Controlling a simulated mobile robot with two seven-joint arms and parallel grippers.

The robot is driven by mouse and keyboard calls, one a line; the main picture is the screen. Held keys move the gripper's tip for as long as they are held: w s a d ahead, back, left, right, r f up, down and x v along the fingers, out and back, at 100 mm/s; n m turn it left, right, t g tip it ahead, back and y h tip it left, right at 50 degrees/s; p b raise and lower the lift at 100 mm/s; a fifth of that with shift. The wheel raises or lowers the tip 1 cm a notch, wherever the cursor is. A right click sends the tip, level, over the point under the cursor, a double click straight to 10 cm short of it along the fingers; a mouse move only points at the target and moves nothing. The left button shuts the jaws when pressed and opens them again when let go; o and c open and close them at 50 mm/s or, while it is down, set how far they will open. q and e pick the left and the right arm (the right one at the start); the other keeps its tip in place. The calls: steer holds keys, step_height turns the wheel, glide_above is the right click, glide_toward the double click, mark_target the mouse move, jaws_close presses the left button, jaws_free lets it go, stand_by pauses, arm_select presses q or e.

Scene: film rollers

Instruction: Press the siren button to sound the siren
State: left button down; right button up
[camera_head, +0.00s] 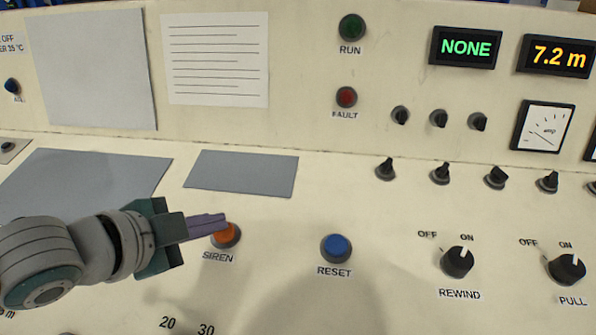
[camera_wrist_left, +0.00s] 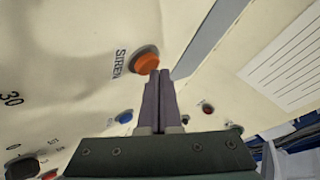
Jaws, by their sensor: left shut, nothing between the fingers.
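The orange siren button (camera_head: 228,238) sits in a dark ring on the sloped cream panel, above the label SIREN. My left gripper (camera_head: 222,221) is shut and empty, with its purple fingertips at the upper left part of the button in the head view. In the left wrist view the button (camera_wrist_left: 146,62) shows just beyond the tips of the shut fingers (camera_wrist_left: 160,76). I cannot tell whether the tips touch it. My right gripper is in neither view.
A blue RESET button (camera_head: 336,248) is to the right of the siren button. The REWIND knob (camera_head: 457,262) and PULL knob (camera_head: 567,269) are further right. A grey plate (camera_head: 242,173) lies behind the siren button. The upright panel has a green RUN light (camera_head: 351,28) and a red FAULT light (camera_head: 346,97).

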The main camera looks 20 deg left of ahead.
arm_select(q)
steer(key=shift+w+f+b, duration=0.1)
steer(key=shift+f+b, duration=0.2)
steer(key=shift+f, duration=0.15)
steer(key=shift+r, duration=0.1)
stand_by(0.4)
steer(key=shift+s+r+p, duration=0.25)
steer(key=shift+r+p, duration=0.55)
steer(key=shift+p, duration=0.3)
steer(key=r+p, duration=0.2)
steer(key=s+r+p, duration=0.1)
steer(key=r+p, duration=0.2)
steer(key=shift+d+p, duration=0.15)
steer(key=shift+p, duration=0.2)
